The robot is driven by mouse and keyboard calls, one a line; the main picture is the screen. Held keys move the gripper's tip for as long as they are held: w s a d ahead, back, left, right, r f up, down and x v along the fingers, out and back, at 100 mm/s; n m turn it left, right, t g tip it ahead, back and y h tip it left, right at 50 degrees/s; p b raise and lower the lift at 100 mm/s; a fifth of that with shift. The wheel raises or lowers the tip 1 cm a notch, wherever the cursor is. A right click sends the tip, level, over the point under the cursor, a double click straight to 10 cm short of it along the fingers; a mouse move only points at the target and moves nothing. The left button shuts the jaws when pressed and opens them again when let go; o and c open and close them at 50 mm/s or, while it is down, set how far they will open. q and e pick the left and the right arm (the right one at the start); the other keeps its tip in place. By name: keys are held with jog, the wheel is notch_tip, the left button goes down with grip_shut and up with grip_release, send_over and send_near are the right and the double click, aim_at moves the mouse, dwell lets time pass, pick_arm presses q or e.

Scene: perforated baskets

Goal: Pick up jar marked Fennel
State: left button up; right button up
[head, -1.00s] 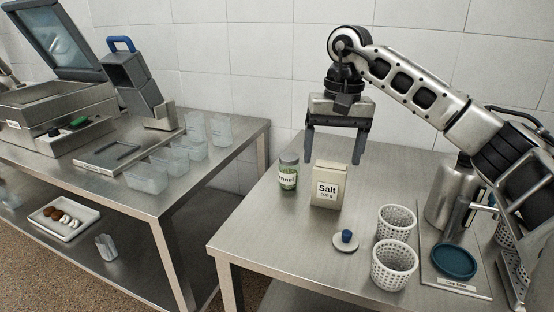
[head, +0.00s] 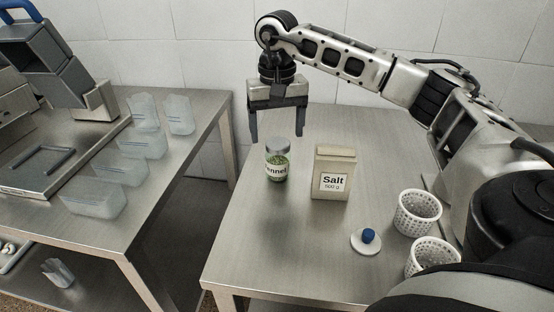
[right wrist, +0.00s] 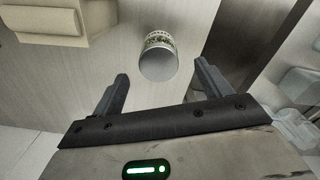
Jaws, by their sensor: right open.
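The Fennel jar (head: 277,162) stands upright on the right steel table in the head view, clear with green contents, a grey lid and a partly visible label. It also shows in the right wrist view (right wrist: 159,60), lid toward the camera, between and beyond the fingertips. My right gripper (head: 276,138) is open and empty, pointing down above and just behind the jar, with its fingers apart from it. Its fingers also show in the right wrist view (right wrist: 160,82). My left gripper is not in view.
A Salt box (head: 333,173) stands just right of the jar. A white lid with a blue knob (head: 367,241) and two perforated baskets (head: 418,212) (head: 433,256) are at the right. Clear containers (head: 143,143) stand on the left table. The table front is clear.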

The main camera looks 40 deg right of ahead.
aim_at(279, 156)
jog(key=shift+f, duration=0.95)
jog(key=shift+s+f+p, duration=0.15)
jog(key=shift+f+p, duration=0.05)
jog(key=shift+f, duration=1.2)
jog(key=shift+s+f+p, duration=0.15)
jog(key=shift+f+p, duration=0.05)
jog(key=shift+f, duration=1.15)
jog(key=shift+c, duration=0.4)
jog(key=c, duration=1.1)
jog(key=shift+r, duration=0.1)
